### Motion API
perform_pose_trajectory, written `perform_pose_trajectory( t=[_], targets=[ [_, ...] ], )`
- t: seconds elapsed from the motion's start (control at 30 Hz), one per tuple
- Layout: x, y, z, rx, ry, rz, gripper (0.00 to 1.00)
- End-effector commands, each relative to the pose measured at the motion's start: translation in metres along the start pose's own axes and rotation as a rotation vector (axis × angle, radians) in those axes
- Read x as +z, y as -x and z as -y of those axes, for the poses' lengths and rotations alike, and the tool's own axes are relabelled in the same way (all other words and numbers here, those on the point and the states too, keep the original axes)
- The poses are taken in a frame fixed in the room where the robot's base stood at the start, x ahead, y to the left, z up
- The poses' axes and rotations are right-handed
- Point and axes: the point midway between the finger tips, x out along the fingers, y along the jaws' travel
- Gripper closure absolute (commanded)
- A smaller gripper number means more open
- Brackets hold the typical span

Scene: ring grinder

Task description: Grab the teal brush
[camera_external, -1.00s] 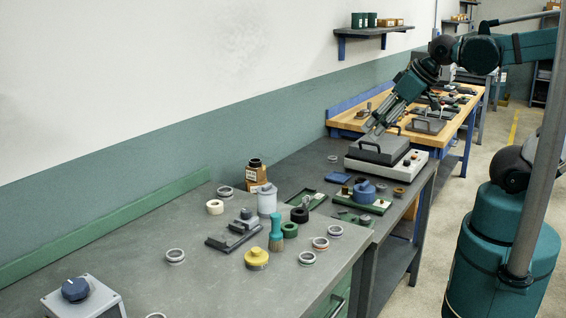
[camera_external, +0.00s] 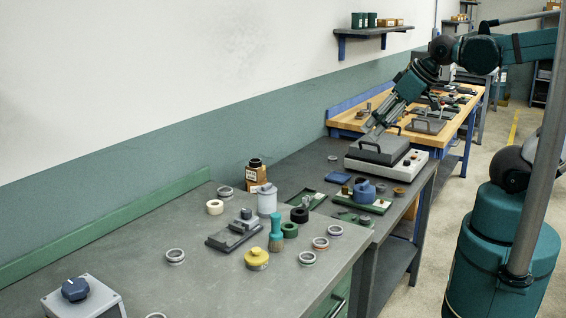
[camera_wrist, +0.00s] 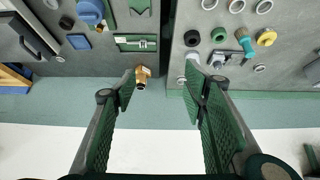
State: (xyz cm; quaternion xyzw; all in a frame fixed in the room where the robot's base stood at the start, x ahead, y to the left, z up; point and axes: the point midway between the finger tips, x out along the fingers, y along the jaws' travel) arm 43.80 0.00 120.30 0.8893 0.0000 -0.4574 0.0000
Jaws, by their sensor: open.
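The teal brush (camera_external: 276,229) stands upright, bristles down, on the grey workbench among rings and small parts. In the wrist view the teal brush (camera_wrist: 245,43) is at the upper right, beyond the right finger. My gripper (camera_external: 374,126) appears near the grey handled machine in the external view, well apart from the brush. In the wrist view my gripper (camera_wrist: 158,86) is open, with its green-padded fingers wide apart and nothing between them.
A yellow knob part (camera_external: 256,258), a grey-blue canister (camera_external: 267,200), a green ring (camera_external: 290,230) and a dark block (camera_external: 235,236) stand near the brush. The handled machine (camera_external: 386,160) sits on the farther bench.

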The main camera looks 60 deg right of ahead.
Motion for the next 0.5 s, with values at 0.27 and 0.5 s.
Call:
perform_pose_trajectory(
  t=[0.27, 0.5],
  targets=[
    [-0.005, -0.003, 0.005, -0.007, 0.027, 0.012, 0.57],
    [-0.018, -0.013, 0.018, -0.026, 0.111, 0.051, 0.57]
  ],
)
